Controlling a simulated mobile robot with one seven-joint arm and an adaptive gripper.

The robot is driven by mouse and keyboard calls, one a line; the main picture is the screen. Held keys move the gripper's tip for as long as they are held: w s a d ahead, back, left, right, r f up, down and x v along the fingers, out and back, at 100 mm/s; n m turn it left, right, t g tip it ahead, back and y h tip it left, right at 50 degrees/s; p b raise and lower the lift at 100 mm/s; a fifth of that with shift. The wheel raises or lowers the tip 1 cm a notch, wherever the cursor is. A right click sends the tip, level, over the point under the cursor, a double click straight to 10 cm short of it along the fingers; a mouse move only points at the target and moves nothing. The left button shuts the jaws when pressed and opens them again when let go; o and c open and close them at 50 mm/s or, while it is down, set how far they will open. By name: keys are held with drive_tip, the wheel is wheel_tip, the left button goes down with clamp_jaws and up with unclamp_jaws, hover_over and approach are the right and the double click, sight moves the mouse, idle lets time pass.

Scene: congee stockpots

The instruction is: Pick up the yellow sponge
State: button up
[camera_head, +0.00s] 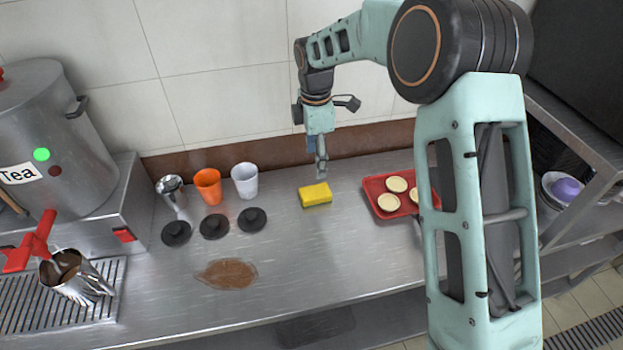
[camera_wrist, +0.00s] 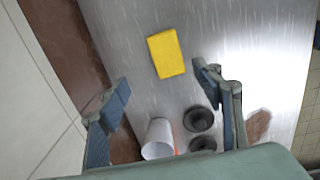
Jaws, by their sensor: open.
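The yellow sponge (camera_head: 315,195) lies flat on the steel counter, between the white cup and the red tray. It also shows in the wrist view (camera_wrist: 166,54), beyond and between my fingertips, with nothing covering it. My gripper (camera_head: 321,160) is above the counter, just behind the sponge in the head view. In the wrist view my gripper (camera_wrist: 162,88) has its two fingers wide apart and nothing between them. The fingers appear apart from the sponge.
A white cup (camera_head: 245,181), orange cup (camera_head: 208,187) and metal cup (camera_head: 172,192) stand left, behind black lids (camera_head: 214,226). A red tray (camera_head: 377,188) with tarts is right. A brown spill (camera_head: 228,274) lies in front. A tea urn (camera_head: 50,130) stands far left.

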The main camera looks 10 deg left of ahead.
hover_over(315, 191)
drive_tip(key=shift+g, duration=0.3)
wheel_tip(315, 191, down, 6)
drive_tip(key=shift+s+a+f+p, duration=0.1)
drive_tip(key=shift+s+f+p, duration=0.05)
drive_tip(key=shift+p, duration=0.2)
drive_tip(key=shift+f+p, duration=0.7)
drive_tip(key=shift+f, duration=2)
drive_tip(key=shift+c, duration=0.3)
drive_tip(key=c, duration=1)
